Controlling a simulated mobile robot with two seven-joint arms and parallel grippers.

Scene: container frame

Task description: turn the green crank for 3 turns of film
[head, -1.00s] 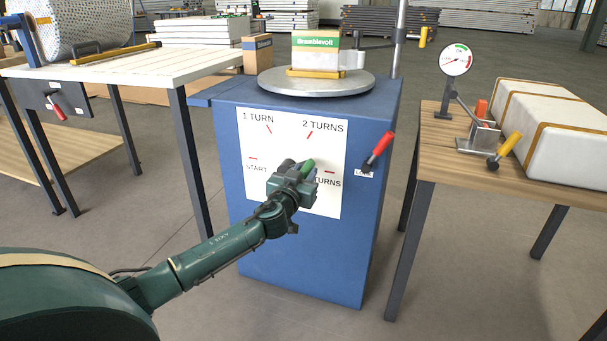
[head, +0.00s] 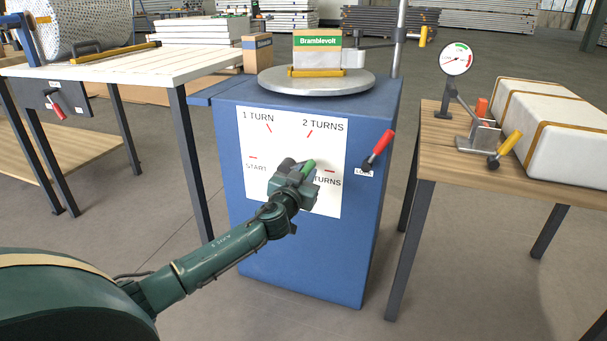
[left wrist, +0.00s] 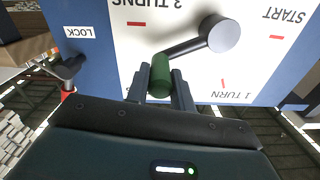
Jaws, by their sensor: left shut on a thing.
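The green crank handle (head: 308,167) is on the front of the blue cabinet (head: 260,262). In the left wrist view the green handle (left wrist: 160,76) sits between the two fingers of my left gripper (left wrist: 160,88), which is shut on it. A dark crank arm (left wrist: 186,47) joins it to the round hub (left wrist: 222,34). The white dial panel (head: 262,128) reads START, 1 TURN, 2 TURNS and, partly covered, 3 TURNS. The crank points between the 2 TURNS and 3 TURNS marks. My left gripper (head: 301,176) covers part of the panel in the head view. My right gripper is not in view.
A box (head: 317,59) stands on the round turntable (head: 316,82) above. A red LOCK lever (head: 379,147) sticks out right of the dial. A wooden bench (head: 450,165) with a gauge (head: 455,61) stands right, a white-topped table (head: 130,68) left.

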